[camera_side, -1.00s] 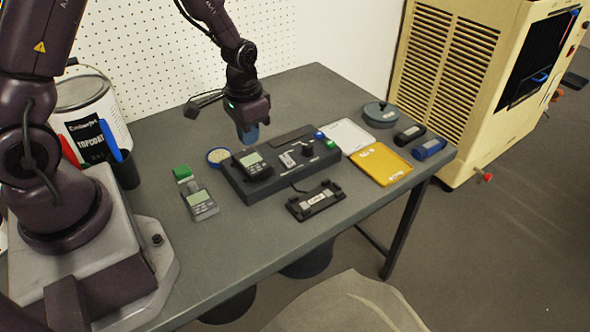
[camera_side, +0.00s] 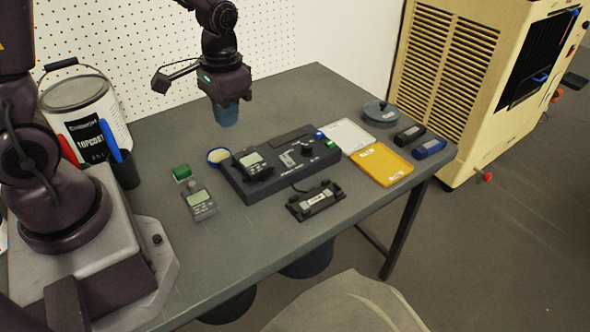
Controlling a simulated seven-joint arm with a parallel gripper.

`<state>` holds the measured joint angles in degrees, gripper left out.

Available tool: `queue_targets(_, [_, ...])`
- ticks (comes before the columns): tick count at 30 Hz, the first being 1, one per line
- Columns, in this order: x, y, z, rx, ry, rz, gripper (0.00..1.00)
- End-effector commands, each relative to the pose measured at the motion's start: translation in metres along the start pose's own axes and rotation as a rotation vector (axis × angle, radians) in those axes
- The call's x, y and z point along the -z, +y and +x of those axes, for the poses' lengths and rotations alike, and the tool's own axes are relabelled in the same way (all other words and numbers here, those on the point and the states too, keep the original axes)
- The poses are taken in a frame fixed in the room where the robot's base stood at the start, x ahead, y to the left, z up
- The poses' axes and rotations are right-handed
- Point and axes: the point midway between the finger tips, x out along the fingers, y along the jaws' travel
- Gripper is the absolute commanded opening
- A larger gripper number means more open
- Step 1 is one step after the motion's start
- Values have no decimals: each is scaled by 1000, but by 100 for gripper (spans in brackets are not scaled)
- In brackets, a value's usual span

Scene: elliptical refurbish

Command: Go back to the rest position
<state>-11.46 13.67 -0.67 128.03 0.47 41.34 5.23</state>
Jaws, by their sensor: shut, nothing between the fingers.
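My gripper (camera_side: 226,117) hangs above the back left part of the grey table, with its blue fingertips pointing down. It is shut and holds nothing. It is clear of the table, above and to the left of the dark test station (camera_side: 290,162). A dark handheld meter with a light screen (camera_side: 253,163) sits on the station's left part. A second, grey meter (camera_side: 200,204) lies on the table to the left, with a green block (camera_side: 182,173) just behind it.
A round blue-rimmed dish (camera_side: 219,155) lies beneath my gripper. A black cradle (camera_side: 316,200) lies in front of the station. White (camera_side: 346,136) and yellow (camera_side: 383,164) trays lie at right. A paint can (camera_side: 84,108) and a dark cup with a blue tool (camera_side: 124,170) stand at left.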

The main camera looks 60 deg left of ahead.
Motion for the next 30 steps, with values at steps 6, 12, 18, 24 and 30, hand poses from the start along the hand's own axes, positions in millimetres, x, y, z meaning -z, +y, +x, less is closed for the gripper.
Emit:
queue_targets(6, [-40, 20, -71, 9, 143, 0, 0])
queue_targets(12, [-80, 35, -116, 3, 309, 26, 0])
queue_targets(18, [-103, 44, -146, -10, 471, 67, 0])
queue_targets(24, [-108, 47, -159, -18, 545, 88, 0])
queue_targets(30, [-108, 48, -159, -18, 545, 91, 0])
